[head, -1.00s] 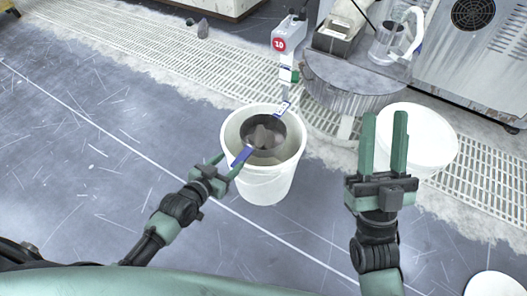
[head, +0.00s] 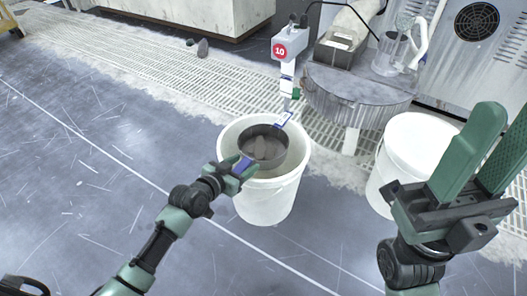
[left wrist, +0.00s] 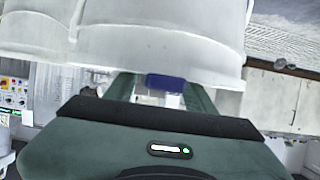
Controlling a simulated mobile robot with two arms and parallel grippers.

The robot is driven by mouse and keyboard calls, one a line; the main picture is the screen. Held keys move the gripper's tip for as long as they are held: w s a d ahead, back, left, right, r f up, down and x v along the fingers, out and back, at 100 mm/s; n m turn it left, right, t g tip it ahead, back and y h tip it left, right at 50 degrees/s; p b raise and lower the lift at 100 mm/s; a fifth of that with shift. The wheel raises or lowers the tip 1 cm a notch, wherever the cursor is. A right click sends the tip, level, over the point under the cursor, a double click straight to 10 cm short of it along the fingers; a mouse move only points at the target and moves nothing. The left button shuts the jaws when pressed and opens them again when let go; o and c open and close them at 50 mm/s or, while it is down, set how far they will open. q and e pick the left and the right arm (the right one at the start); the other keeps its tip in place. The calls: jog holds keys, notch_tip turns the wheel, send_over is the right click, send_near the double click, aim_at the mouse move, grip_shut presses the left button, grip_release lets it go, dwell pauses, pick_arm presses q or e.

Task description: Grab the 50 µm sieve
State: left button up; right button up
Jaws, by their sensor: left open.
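A dark round sieve (head: 264,143) with grey-brown matter in it sits in the mouth of a white bucket (head: 268,205). It has a blue and white tab (head: 282,119) on its far side and a blue tab (head: 243,165) on its near left side. No size marking is legible. My left gripper (head: 236,166) is open at the near tab. In the left wrist view the blue tab (left wrist: 166,82) shows between the two green fingers; I cannot tell whether they touch it. My right gripper (head: 500,125) is open and empty at the right.
A second white bucket (head: 400,160) stands at the right, partly behind my right gripper. A round grey stand (head: 355,95) with a clear jug (head: 390,50) is behind. The floor at left is clear.

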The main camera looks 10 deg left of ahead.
pick_arm(q)
jog(key=shift+w+d+f, duration=0.1)
jog(key=shift+w, duration=0.2)
grip_shut()
dwell(1.1)
